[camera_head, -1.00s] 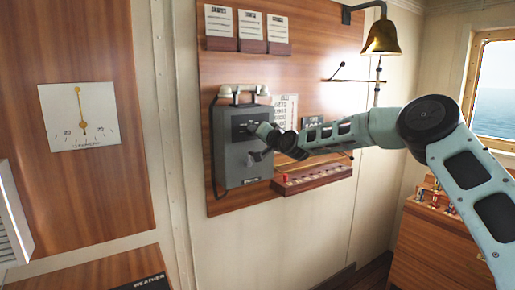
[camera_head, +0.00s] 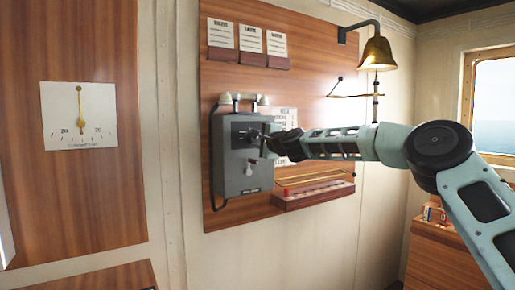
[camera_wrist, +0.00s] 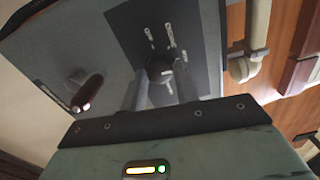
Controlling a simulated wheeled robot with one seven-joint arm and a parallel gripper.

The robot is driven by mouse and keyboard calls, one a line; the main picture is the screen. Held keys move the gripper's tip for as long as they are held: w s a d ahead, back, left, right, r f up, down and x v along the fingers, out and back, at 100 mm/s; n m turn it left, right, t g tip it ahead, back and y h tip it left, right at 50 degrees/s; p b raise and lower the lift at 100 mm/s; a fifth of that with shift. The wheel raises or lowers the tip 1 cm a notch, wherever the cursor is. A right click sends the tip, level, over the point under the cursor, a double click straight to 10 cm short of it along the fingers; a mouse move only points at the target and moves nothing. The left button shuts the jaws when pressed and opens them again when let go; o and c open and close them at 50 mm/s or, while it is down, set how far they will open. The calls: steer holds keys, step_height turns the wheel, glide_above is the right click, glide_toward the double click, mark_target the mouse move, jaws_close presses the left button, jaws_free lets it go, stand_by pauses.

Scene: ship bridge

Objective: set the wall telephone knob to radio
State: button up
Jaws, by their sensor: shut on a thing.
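The wall telephone is a grey box (camera_head: 235,180) on a wooden wall panel, with its pale handset (camera_head: 243,100) lying across the top. Its dark round knob (camera_wrist: 160,68) sits on a black plate (camera_wrist: 128,25) with small pale marks around it, too blurred to read. My gripper (camera_head: 258,140) is at the upper front of the box. In the wrist view my gripper (camera_wrist: 160,82) has a finger on either side of the knob and is shut on it. In the head view the gripper hides most of the knob.
A small crank or lever (camera_head: 249,168) sticks out of the box below the plate; it also shows in the wrist view (camera_wrist: 88,92). A wooden rack (camera_head: 313,194) is at lower right. A brass bell (camera_head: 377,50) hangs at upper right. Paper cards (camera_head: 250,38) are above.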

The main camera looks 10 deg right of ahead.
steer(key=m+b, duration=0.2)
steer(key=m, duration=0.4)
steer(key=m+b, duration=0.2)
steer(key=m, duration=0.4)
steer(key=shift+f+m, duration=0.2)
steer(key=shift+m, duration=0.2)
steer(key=shift+m+b, duration=0.65)
steer(key=shift+m, duration=1.25)
steer(key=o, duration=1)
steer(key=shift+r, duration=0.1)
steer(key=shift+s, duration=0.1)
